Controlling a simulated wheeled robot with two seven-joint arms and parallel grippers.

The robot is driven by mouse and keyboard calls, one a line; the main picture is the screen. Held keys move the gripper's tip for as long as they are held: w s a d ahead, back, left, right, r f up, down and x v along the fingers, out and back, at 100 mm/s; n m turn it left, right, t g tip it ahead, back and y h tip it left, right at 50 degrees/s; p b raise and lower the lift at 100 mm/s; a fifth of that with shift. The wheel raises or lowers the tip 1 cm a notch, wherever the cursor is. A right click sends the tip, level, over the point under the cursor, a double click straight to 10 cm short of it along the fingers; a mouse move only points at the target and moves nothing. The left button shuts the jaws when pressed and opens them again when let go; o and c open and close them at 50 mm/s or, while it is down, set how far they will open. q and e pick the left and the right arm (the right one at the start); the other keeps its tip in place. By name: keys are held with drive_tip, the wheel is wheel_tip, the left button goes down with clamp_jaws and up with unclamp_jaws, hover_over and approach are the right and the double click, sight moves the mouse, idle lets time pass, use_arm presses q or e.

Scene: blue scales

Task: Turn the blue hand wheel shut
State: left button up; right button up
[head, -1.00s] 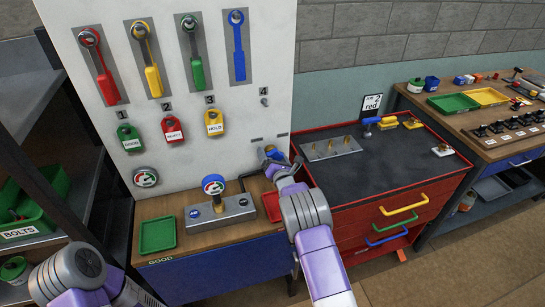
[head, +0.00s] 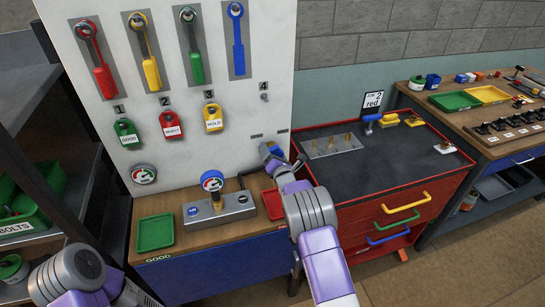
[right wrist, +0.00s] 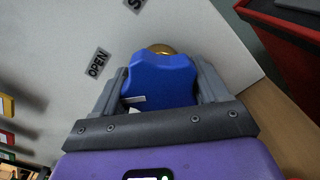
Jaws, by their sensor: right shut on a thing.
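The blue hand wheel (right wrist: 160,80) sits between the two fingers of my right gripper (right wrist: 160,92) in the right wrist view, with a finger on each side of it. A brass part (right wrist: 160,48) shows behind the wheel, toward the white panel. In the head view my right gripper (head: 271,153) is at the lower right of the panel, and only a little blue of the wheel shows there. My right gripper is shut on the wheel. My left arm is at the lower left of the head view; its fingers are not visible.
An "OPEN" label (right wrist: 97,62) and part of another label are on the white panel (head: 160,165) near the wheel. A gauge block (head: 220,207), a green tray (head: 155,232) and a red tray (head: 273,204) stand below. The red tool cabinet (head: 385,218) is close on the right.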

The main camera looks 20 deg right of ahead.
drive_tip(key=m+b, duration=0.8)
drive_tip(key=shift+f, duration=0.1)
drive_tip(key=m+b, duration=0.4)
drive_tip(key=m, duration=0.1)
drive_tip(key=shift+m+b, duration=0.3)
drive_tip(key=shift+b, duration=0.05)
drive_tip(key=m, duration=0.1)
drive_tip(key=m+b, duration=0.1)
drive_tip(key=m, duration=0.1)
drive_tip(key=shift+r+m, duration=0.25)
drive_tip(key=shift+m, duration=0.05)
drive_tip(key=m, duration=0.4)
drive_tip(key=shift+m+b, duration=0.3)
drive_tip(key=shift+b, duration=0.05)
drive_tip(key=o, duration=1)
drive_tip(key=shift+c, duration=0.2)
drive_tip(key=shift+s+r, duration=0.1)
drive_tip(key=shift+s, duration=0.05)
drive_tip(key=s+p, duration=0.1)
drive_tip(key=s, duration=0.6)
drive_tip(key=shift+s+d, duration=0.15)
